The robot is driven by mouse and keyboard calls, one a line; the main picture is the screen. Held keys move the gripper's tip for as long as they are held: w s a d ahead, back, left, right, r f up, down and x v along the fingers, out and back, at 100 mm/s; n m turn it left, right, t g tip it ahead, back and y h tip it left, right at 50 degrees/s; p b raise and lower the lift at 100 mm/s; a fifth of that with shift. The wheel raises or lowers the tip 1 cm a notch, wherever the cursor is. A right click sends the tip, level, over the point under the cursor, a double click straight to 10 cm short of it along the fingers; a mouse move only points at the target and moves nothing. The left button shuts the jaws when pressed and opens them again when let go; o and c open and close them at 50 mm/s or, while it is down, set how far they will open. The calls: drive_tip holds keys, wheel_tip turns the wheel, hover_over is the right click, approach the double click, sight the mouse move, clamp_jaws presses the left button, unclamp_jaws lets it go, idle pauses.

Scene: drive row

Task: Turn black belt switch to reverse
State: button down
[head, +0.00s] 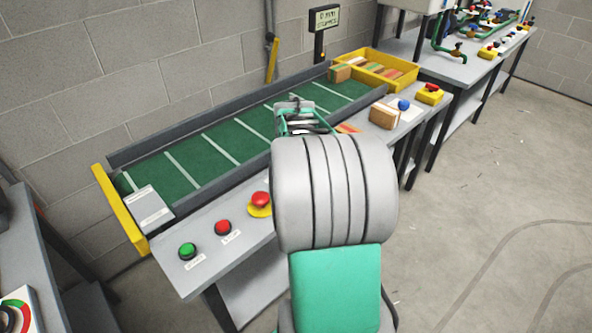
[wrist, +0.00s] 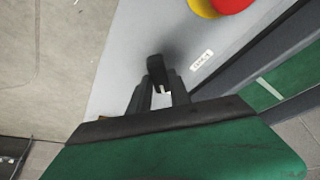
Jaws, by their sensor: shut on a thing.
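The black belt switch (wrist: 156,67) shows in the wrist view as a small black knob on the grey console top. My gripper (wrist: 160,92) is shut on it, one finger on each side. A white line shows between the fingers at the knob's near end. The fingers hide part of the knob, and I cannot read its setting. In the head view my arm hides the switch and the fingertips. The green conveyor belt (head: 204,148) runs behind the console.
A red-on-yellow emergency button (head: 260,201) sits near the switch; it also shows in the wrist view (wrist: 230,4). Red (head: 222,227) and green (head: 187,251) buttons are further left. A display (head: 326,18) seems to read stopped. A yellow bin (head: 404,77) holds boxes.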

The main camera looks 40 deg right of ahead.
idle(0.4)
drive_tip(key=c, duration=1.2)
unclamp_jaws()
drive_tip(key=v, duration=0.7)
drive_tip(key=shift+r, duration=0.4)
drive_tip(key=shift+a, duration=0.1)
